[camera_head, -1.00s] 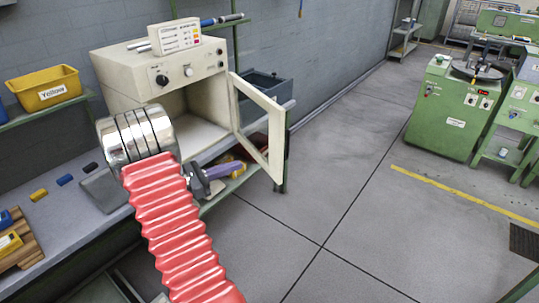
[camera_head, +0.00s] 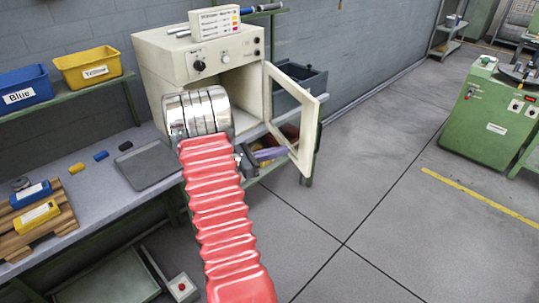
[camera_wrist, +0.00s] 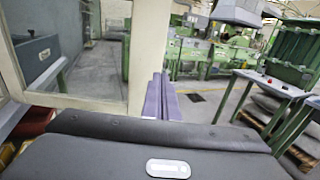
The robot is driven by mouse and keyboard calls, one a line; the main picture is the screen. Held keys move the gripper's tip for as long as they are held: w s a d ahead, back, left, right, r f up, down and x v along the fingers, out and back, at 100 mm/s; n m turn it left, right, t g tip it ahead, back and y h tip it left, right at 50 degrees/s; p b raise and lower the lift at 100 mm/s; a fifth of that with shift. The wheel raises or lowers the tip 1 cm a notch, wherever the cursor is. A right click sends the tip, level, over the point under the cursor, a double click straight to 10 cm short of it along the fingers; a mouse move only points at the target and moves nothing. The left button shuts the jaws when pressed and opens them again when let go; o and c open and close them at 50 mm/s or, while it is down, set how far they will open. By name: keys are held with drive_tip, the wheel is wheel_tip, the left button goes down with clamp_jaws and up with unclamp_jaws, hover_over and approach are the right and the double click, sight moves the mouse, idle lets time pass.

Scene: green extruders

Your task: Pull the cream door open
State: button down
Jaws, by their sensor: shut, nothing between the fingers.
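The cream door (camera_head: 309,135), a frame with a window, stands wide open on the right side of the cream oven (camera_head: 165,65). In the wrist view the door frame (camera_wrist: 137,60) fills the left side. My gripper (camera_wrist: 161,82) is shut and empty, its purple fingers together just right of the door's edge in that picture. I cannot tell whether they touch it. In the head view the purple fingers (camera_head: 268,153) show at the door's inner side, low down. My red arm sleeve and silver wrist rings hide part of the oven opening.
The bench (camera_head: 105,205) holds a grey tray (camera_head: 150,164) and small blocks. Blue (camera_head: 22,92) and yellow (camera_head: 92,68) bins sit on the left shelf. A dark crate (camera_head: 300,88) stands behind the door. Floor is clear to the right, up to a green machine (camera_head: 490,115).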

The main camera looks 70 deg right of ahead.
sight(309, 143)
drive_tip(key=x, duration=0.8)
